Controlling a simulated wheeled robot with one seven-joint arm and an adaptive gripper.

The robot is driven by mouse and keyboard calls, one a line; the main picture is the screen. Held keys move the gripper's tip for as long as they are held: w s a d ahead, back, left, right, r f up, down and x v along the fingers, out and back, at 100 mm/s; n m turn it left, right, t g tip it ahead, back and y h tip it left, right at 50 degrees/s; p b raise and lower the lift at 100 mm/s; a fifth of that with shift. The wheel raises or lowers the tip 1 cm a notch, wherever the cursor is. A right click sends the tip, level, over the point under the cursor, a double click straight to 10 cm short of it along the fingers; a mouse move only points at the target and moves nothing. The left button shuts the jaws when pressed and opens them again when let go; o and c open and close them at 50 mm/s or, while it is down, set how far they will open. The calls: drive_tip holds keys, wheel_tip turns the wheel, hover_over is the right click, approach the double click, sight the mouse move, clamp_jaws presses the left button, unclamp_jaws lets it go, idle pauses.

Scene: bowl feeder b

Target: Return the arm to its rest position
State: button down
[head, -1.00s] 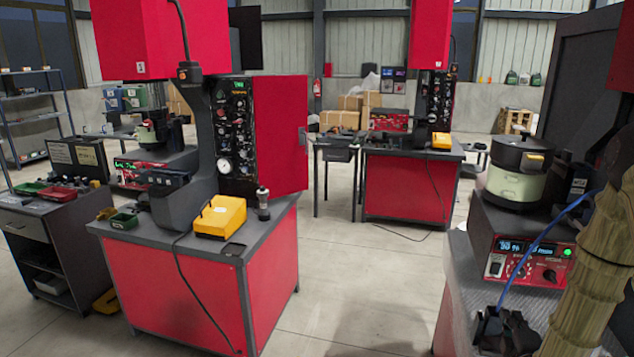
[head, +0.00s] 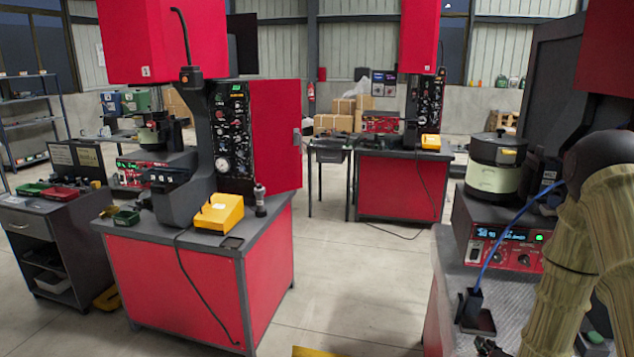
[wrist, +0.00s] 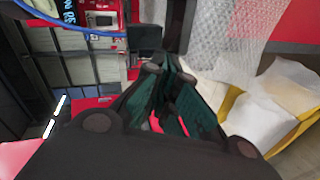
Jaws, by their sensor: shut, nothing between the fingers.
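My gripper (wrist: 172,100) shows in the wrist view, its dark green fingers drawn together with nothing between them. In the head view my arm, in a beige sleeve, stands bent at the right edge, in front of the right-hand workbench. The gripper cannot be made out clearly there. In the wrist view the fingers point past a yellow bin (wrist: 301,128) holding white bags (wrist: 275,98), which lies to their right. Contact with it cannot be judged.
A bowl feeder (head: 495,165) stands on a red control box (head: 510,247) close to my arm. A blue cable (head: 510,232) runs beside them. A red bench (head: 175,290) stands at left. Open floor (head: 345,270) lies between the benches.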

drive_tip(key=s+a+f+m+g+y, duration=0.2)
drive_tip(key=s+a+f+m+g, duration=0.15)
drive_tip(key=s+a+f, duration=0.55)
drive_tip(key=s+a+f+m+g, duration=0.3)
drive_tip(key=s+a+f, duration=0.1)
drive_tip(key=s, duration=0.5)
drive_tip(key=s+a+f+m+g+y, duration=0.1)
drive_tip(key=s+a+f+m+g, duration=0.2)
drive_tip(key=s, duration=0.7)
drive_tip(key=s+a+f+m+g, duration=0.3)
drive_tip(key=s+a+f+g, duration=0.2)
drive_tip(key=s, duration=0.5)
wheel_tip(320, 180, down, 2)
drive_tip(key=shift+a+f+y, duration=0.15)
drive_tip(key=shift+a+y, duration=0.25)
drive_tip(key=shift+a, duration=0.55)
